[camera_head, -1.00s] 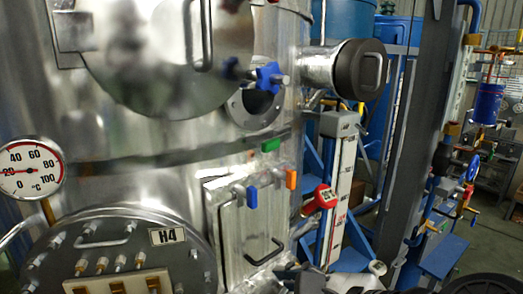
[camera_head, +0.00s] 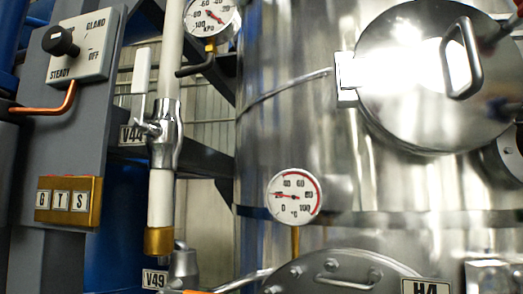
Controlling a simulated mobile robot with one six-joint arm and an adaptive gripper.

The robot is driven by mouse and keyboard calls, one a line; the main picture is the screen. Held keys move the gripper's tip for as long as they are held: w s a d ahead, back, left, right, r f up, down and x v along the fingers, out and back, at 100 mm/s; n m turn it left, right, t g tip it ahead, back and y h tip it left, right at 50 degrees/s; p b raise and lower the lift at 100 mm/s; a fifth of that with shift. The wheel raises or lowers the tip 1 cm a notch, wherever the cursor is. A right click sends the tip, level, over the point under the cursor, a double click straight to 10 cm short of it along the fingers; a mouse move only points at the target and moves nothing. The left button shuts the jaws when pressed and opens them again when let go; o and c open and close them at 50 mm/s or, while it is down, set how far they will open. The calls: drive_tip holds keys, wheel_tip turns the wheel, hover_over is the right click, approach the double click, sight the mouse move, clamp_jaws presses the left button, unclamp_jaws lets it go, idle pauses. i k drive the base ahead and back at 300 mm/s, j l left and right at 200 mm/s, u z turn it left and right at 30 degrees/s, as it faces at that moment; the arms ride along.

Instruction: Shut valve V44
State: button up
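Valve V44 (camera_head: 165,140) is a chrome valve body on a vertical white pipe, left of centre in the head view. Its white lever (camera_head: 141,95) points up, roughly parallel to the pipe and just left of it. The V44 label plate (camera_head: 131,134) is behind the valve and partly covered by it. My gripper is not in view.
A grey panel with a black knob (camera_head: 61,41) stands left of the pipe, with a copper tube (camera_head: 48,104) below the knob. A brass box marked GTS (camera_head: 69,201) is lower. Label V49 (camera_head: 154,279) is below the valve. A large steel vessel (camera_head: 300,130) with dial gauges (camera_head: 296,197) fills the right.

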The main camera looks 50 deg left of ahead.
sight(142, 66)
drive_tip(key=u, duration=2.55)
